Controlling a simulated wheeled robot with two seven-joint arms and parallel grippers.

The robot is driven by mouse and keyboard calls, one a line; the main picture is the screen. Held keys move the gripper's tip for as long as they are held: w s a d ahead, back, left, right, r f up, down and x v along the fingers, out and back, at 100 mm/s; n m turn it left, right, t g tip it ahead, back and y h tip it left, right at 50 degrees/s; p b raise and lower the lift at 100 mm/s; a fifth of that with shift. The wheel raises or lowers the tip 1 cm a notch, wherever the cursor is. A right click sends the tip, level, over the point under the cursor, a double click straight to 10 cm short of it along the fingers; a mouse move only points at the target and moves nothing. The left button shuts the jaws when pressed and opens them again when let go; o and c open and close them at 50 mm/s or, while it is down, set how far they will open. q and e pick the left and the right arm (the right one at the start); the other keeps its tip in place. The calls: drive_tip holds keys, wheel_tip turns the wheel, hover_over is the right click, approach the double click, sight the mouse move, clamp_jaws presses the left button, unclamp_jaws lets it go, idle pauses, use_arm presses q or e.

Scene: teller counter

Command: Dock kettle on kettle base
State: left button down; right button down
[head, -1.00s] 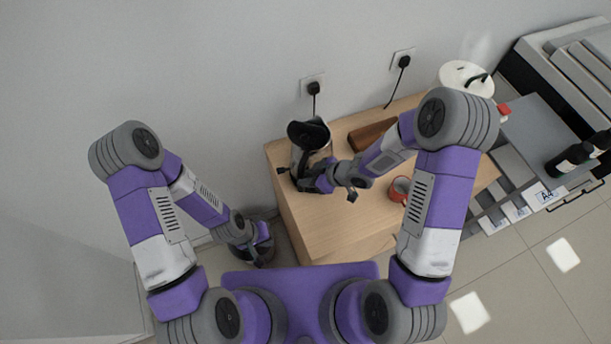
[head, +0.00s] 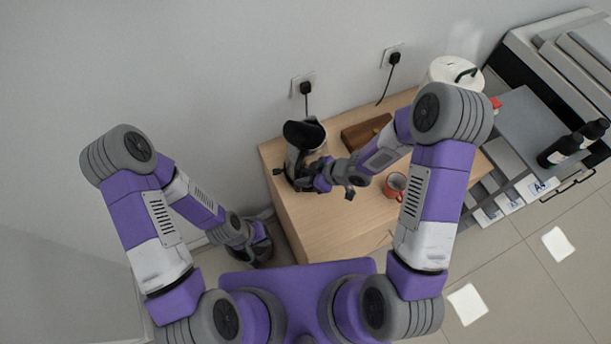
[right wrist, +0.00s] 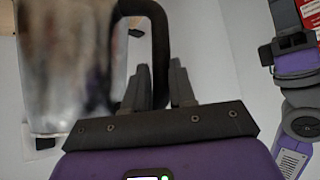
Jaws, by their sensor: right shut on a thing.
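The kettle (head: 304,137), with a dark top and a shiny body, is upright at the left end of the wooden counter (head: 335,225). In the right wrist view its metal body (right wrist: 65,65) is at the left and its black handle (right wrist: 160,40) runs down between my fingers. My right gripper (head: 304,181) is shut on the handle; it also shows in the right wrist view (right wrist: 162,88). The kettle base cannot be made out, and whether the kettle touches the counter is unclear. My left gripper (head: 262,251) hangs low, left of the counter; its jaws are too small to read.
A brown wooden box (head: 366,133) lies behind my right forearm. A red mug (head: 395,185) stands to the right of the gripper. A white lidded appliance (head: 455,73) steams at the back right. Bottles (head: 558,152) and a printer (head: 565,55) are further right. Two plugged sockets (head: 304,86) are on the wall.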

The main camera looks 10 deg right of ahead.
drive_tip(key=shift+d+r, duration=0.1)
drive_tip(key=shift+r, duration=0.05)
drive_tip(key=shift+f, duration=0.25)
idle(0.5)
drive_tip(key=c, duration=1.2)
unclamp_jaws()
drive_tip(key=p+v, duration=0.8)
drive_tip(key=v, duration=0.3)
drive_tip(key=shift+d+f, duration=0.1)
drive_tip(key=shift+d, duration=0.05)
drive_tip(key=shift+s, duration=0.1)
